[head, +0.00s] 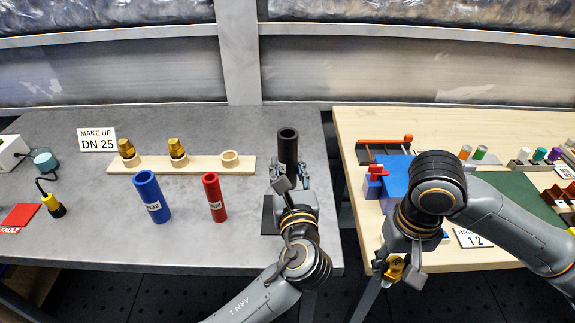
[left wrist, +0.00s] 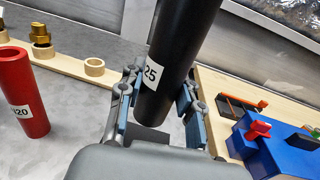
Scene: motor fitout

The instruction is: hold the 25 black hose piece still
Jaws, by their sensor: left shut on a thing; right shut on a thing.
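The black hose piece (head: 288,146) stands upright near the right edge of the grey table. My left gripper (head: 288,180) is shut around its lower part. In the left wrist view the hose (left wrist: 183,50) sits between the blue finger pads of my left gripper (left wrist: 160,108), and part of its white label reads 25. Its lower end is close to a black square mat (head: 268,214); I cannot tell whether they touch. My right gripper (head: 394,268) is at the front edge of the wooden table, shut on a brass fitting (head: 397,267) partly hidden by the fingers.
A wooden rack (head: 203,166) holds two brass fittings and an empty ring. A blue hose (head: 151,196) and a red hose (head: 215,197) stand before it. On the wooden table, a blue block (head: 395,178) stands near my right arm. A gap separates the tables.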

